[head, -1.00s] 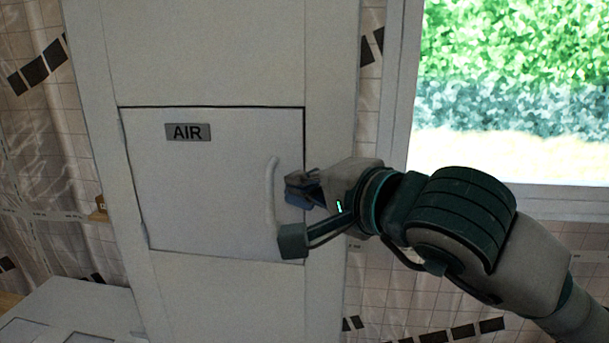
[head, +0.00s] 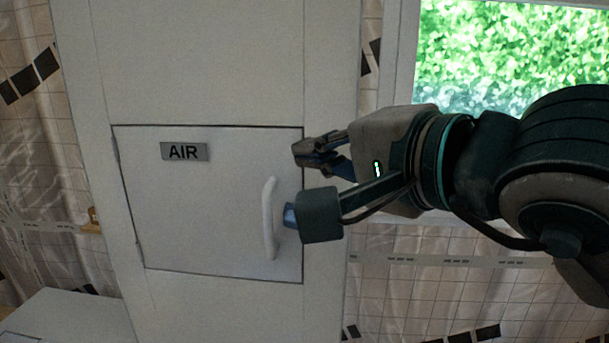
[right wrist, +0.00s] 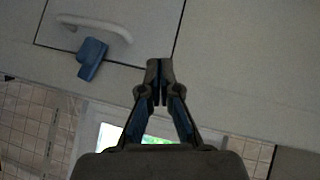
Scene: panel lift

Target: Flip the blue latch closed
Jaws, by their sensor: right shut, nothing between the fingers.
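The blue latch (head: 290,215) sits at the right edge of the white AIR door (head: 205,235), just right of its handle (head: 269,218). In the head view my right gripper mostly hides the latch. In the right wrist view the latch (right wrist: 92,58) shows clear, lying across the door seam beside the handle (right wrist: 95,24). My right gripper (head: 312,182) is in front of the door's right edge. In the right wrist view its fingertips (right wrist: 160,76) are together and empty, apart from the latch. My left gripper is not in view.
The AIR label (head: 184,151) is on the door's upper left. A window (head: 500,50) is at the upper right, behind my right arm. A white surface (head: 70,318) is at the lower left. Tiled walls flank the panel.

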